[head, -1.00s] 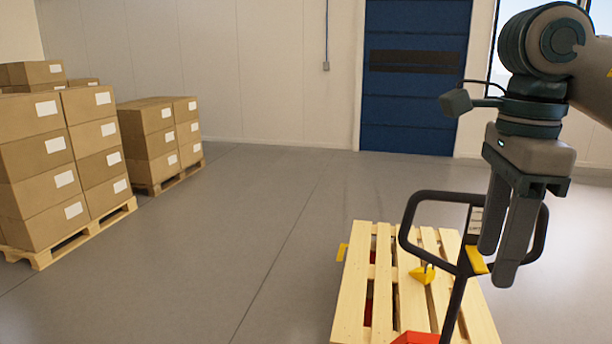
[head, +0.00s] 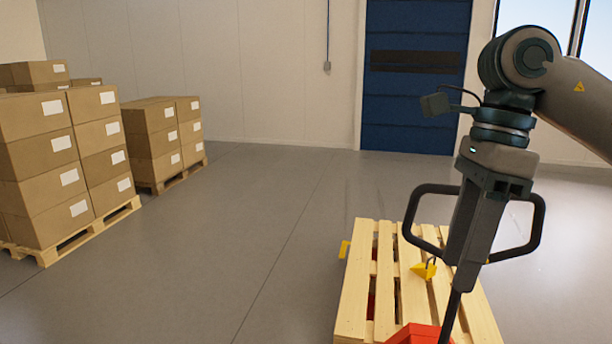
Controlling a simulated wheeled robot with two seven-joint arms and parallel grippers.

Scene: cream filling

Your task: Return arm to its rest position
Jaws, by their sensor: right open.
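My right arm (head: 575,100) comes in from the right edge and bends down at a dark round joint. Its right gripper (head: 462,280) points down, open and empty, with one finger seen nearly in line with the other. The gripper overlaps the black loop handle (head: 409,215) of a pallet jack in the picture; I cannot tell whether they touch. The gripper hides part of the handle's middle and shaft. My left gripper is not in view.
A bare wooden pallet (head: 356,285) lies below the gripper, with the jack's red body (head: 418,334) at its near end. Loaded pallets of brown boxes (head: 100,140) stand at left. A blue door (head: 412,110) is behind. The middle floor is clear.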

